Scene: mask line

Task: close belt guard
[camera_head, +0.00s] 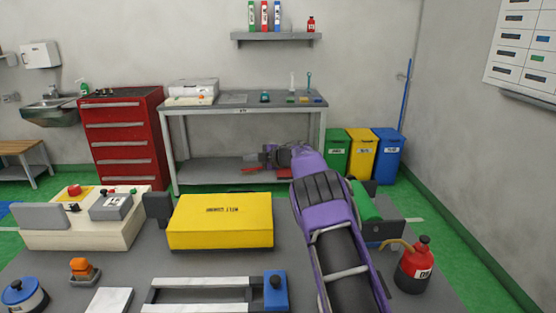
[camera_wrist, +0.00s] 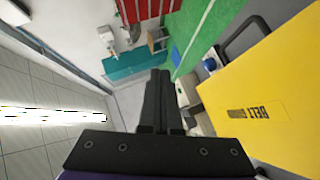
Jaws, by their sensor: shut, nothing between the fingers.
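The belt guard (camera_head: 220,224) is a yellow box-like cover with its name printed on it, at the middle of the grey worktop in the head view. In the wrist view the guard (camera_wrist: 272,100) fills the right side, large and close. A dark bar or loop (camera_wrist: 240,38) shows at its upper edge there. My gripper (camera_wrist: 158,78) is shut and empty, beside the guard and apart from it in the wrist view. In the head view my gripper (camera_head: 266,156) is small, beyond and above the guard's right end. I cannot tell whether the guard is fully down.
A cream control box (camera_head: 95,225) stands left of the guard. A green roller (camera_head: 365,203) and a red oil can (camera_head: 415,266) are at the right. A white-railed frame (camera_head: 200,295) with a blue block (camera_head: 275,292) lies in front. A workbench (camera_head: 245,105) stands behind.

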